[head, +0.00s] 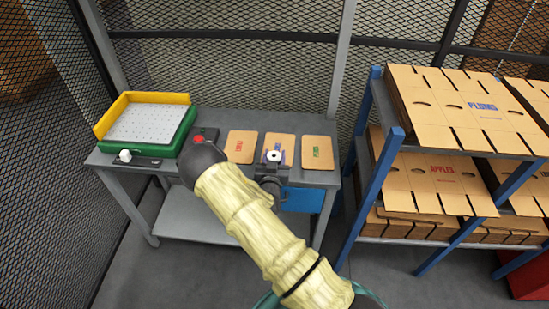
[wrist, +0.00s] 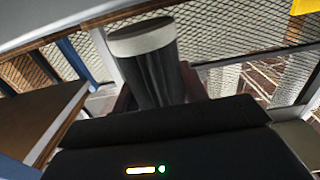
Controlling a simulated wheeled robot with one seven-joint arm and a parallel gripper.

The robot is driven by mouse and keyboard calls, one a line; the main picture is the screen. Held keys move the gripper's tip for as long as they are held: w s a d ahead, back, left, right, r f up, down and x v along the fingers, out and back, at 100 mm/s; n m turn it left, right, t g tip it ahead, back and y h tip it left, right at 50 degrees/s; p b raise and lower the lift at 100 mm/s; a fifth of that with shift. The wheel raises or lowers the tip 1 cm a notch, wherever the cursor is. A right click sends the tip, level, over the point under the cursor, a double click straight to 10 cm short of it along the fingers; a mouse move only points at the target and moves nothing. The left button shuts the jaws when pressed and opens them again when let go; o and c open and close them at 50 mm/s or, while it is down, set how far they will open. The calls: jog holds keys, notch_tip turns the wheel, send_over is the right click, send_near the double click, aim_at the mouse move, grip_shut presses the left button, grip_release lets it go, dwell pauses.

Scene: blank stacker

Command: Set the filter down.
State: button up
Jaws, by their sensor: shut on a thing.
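The filter is a dark pleated cylinder with a pale end cap. In the wrist view the filter (wrist: 152,72) stands up between the jaws at the top middle. In the head view only its small white end (head: 269,157) with a dark centre shows, over the grey table (head: 222,172). My gripper (head: 272,166) is shut on the filter, in front of the middle brown card. The gripper hides the filter's lower part, so I cannot tell whether it touches the table.
A green and yellow tray-like machine (head: 186,126) and a red button box (head: 199,138) are at the left. Brown cards (head: 317,153) lie along the table's right side. A blue bin (head: 305,199) hangs below. A blue-framed shelf (head: 377,165) with cartons stands at the right.

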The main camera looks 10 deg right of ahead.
jog(key=shift+f, duration=0.5)
jog(key=shift+f, duration=0.1)
jog(key=o, duration=1.1)
jog(key=shift+c, duration=0.2)
jog(key=shift+r, duration=0.25)
jog(key=b+v, duration=0.2)
jog(key=v, duration=1)
jog(key=shift+b, duration=0.35)
